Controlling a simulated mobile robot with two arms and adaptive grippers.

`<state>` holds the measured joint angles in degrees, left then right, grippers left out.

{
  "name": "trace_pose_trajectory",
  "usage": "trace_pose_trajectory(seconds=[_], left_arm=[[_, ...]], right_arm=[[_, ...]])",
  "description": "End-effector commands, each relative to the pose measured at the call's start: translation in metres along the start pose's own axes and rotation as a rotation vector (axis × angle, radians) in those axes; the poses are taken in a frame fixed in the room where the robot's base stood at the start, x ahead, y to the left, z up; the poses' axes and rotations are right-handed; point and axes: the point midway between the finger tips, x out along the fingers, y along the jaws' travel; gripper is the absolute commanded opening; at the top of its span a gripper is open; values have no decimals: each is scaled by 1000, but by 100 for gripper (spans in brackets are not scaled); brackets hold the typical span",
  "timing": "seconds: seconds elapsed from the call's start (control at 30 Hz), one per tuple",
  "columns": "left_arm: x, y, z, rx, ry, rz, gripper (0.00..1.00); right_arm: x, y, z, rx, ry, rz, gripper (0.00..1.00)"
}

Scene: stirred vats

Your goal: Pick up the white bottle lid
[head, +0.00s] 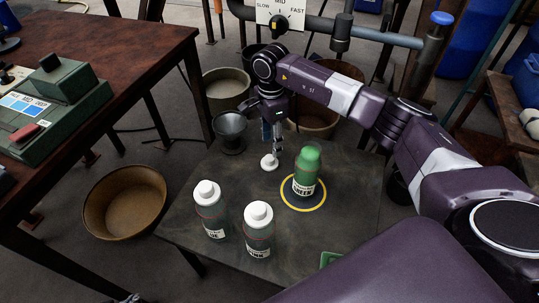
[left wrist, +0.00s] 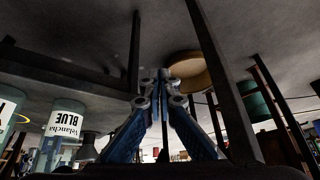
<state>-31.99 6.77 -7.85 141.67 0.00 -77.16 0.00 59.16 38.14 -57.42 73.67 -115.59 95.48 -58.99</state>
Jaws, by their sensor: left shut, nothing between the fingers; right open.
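The white bottle lid (head: 269,162) lies on the dark table in the head view, beside the green bottle (head: 308,160) on a yellow-edged round mark. My right gripper (head: 272,141) is open just above and next to the lid. I cannot tell whether a finger touches it. My left gripper (left wrist: 163,78) is shut and empty in the left wrist view, apart from the bottles.
Two white-capped bottles (head: 210,210) (head: 258,229) stand at the table's front. A dark funnel-like cup (head: 230,130) is at the back left. A brown basin (head: 124,203) sits on the floor. A wooden bench (head: 130,35) with green equipment (head: 55,105) stands left.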

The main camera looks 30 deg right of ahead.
Motion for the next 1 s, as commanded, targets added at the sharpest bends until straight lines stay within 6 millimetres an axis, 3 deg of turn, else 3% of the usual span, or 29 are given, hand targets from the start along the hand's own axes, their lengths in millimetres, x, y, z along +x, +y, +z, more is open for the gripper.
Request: trace_pose_trajectory(seconds=[0.27,0.7,1.0], left_arm=[[4,3,-25,3,99,6,0],[-2,12,-98,8,400,22,0],[-4,12,-105,8,426,24,0]], right_arm=[[19,0,2,-1,0,1,44],[63,-2,7,0,-1,1,44],[65,-3,7,0,0,-1,44]])
